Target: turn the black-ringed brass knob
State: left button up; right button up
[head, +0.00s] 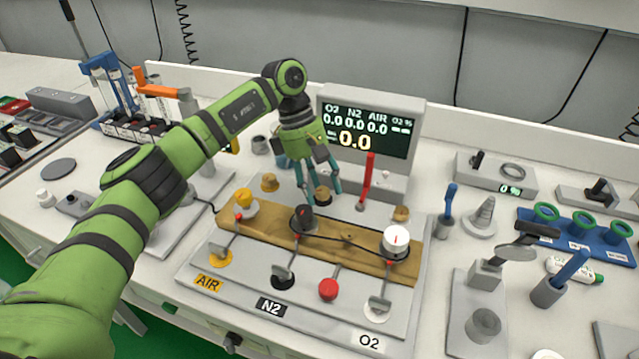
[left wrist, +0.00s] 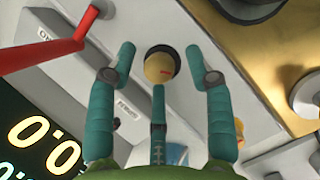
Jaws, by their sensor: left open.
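The black-ringed brass knob (head: 323,194) stands on the grey strip behind the wooden panel, below the display. In the left wrist view the knob (left wrist: 159,66) shows a round brass face with a small red mark and a dark ring around its edge. My left gripper (head: 319,190) points down over it, with its teal fingers open. In the left wrist view the two fingertips (left wrist: 160,52) lie on either side of the knob with gaps, and a third finger sits below it. Contact is not visible. My right gripper is not in view.
A red lever (head: 366,184) stands just right of the gripper. Other brass knobs stand left (head: 270,182) and right (head: 401,214). The wooden panel (head: 350,241) in front carries a black knob (head: 304,218) and a white knob (head: 396,240). The display (head: 367,128) rises behind.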

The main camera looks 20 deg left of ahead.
pick_arm(q)
jog(key=shift+w+a+r, duration=0.15)
jog(key=shift+r, duration=0.15)
jog(key=v, duration=1.1)
jog(key=shift+r, duration=0.2)
